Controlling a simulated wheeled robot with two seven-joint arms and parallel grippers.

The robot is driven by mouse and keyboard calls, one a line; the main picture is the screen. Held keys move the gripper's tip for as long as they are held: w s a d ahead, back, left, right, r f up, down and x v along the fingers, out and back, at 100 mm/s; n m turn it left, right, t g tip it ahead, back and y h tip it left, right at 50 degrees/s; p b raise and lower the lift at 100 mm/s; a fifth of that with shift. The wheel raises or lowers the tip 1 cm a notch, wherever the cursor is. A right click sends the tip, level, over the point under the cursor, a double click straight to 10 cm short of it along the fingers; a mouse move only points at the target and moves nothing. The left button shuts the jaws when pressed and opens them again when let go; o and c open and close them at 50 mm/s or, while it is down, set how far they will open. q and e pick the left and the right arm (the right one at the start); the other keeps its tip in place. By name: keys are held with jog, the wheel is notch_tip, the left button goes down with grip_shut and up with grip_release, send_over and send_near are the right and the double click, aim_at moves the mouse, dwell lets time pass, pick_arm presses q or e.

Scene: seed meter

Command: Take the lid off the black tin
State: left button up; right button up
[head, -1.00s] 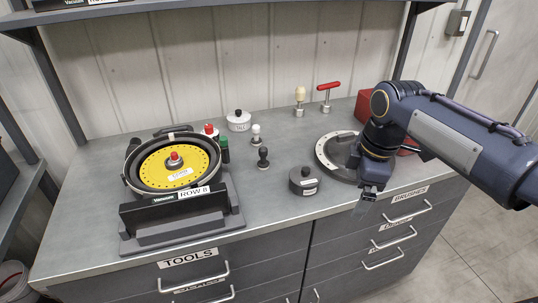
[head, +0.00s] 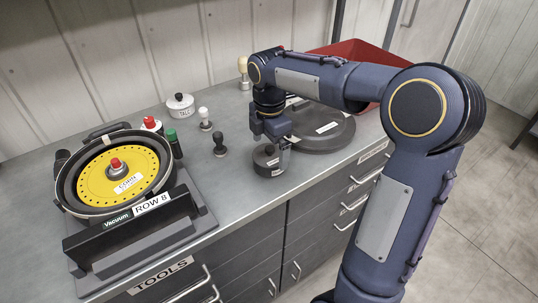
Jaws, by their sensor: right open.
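The black tin (head: 268,164) is a short dark round tin with a pale label on its side. It stands upright on the grey worktop, near the front edge, with its lid on. My right gripper (head: 284,147) is open and points down at the tin's upper right side, very close to it. The fingers partly cover the lid's knob and right edge, so I cannot tell whether they touch. My left gripper is out of view.
A large dark disc (head: 330,137) lies right behind the tin. A black stamp-like tool (head: 219,147) and a white-topped one (head: 205,121) stand to its left. A white lidded tin (head: 181,108) is farther back. The yellow seed meter (head: 118,178) fills the left; a red bin (head: 350,50) is behind my arm.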

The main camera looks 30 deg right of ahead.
jog(key=shift+f, duration=0.5)
jog(key=c, duration=0.9)
jog(key=shift+r, duration=0.15)
